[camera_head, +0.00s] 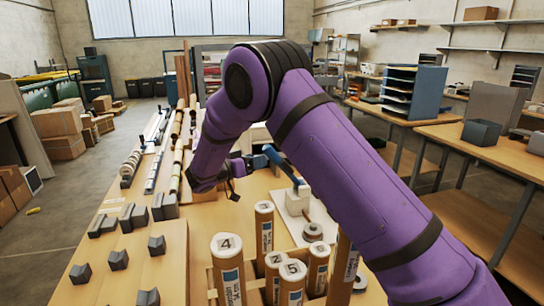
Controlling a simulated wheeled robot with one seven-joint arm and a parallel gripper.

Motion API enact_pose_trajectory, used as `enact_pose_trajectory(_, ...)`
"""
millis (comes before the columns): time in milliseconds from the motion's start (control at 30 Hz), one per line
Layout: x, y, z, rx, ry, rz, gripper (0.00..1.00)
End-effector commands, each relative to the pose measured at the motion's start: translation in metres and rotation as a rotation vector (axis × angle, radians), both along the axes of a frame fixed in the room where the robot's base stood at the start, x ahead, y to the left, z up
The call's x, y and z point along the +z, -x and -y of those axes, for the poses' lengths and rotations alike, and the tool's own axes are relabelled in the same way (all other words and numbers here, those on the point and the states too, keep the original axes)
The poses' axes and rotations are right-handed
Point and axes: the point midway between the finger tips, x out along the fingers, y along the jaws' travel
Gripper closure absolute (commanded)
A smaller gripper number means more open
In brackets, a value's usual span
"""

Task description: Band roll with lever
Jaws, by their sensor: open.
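My purple arm reaches across the bench, and my gripper (233,187) is low over the wooden top, partly hidden by the arm. It is small and dark here; it looks empty and open. A blue lever (282,165) slants up to the left from a white block (297,201) to the right of my gripper. I cannot tell whether they touch. A grey ring-shaped spool (313,231) lies beside the block.
Dark grey cradle blocks (118,260) sit on the bench's left. Long rolls and rods (155,165) lie toward the back left. A second table (480,150) with grey bins stands at right. Cardboard boxes (60,122) are on the floor at left.

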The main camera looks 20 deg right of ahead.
Motion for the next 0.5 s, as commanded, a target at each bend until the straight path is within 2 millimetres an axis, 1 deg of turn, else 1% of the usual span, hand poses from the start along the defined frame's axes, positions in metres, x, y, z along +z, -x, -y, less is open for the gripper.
enact_pose_trajectory(33,0.000,-0.004,0.010,-0.003,0.000,0.000,0.39)
enact_pose_trajectory(100,0.000,-0.008,0.022,-0.003,-0.001,0.000,0.39)
enact_pose_trajectory(233,0.000,-0.016,0.042,-0.002,0.000,0.000,0.39)
enact_pose_trajectory(400,0.000,-0.023,0.059,-0.001,-0.001,0.000,0.39)
enact_pose_trajectory(500,0.000,-0.025,0.064,0.000,-0.001,0.000,0.39)
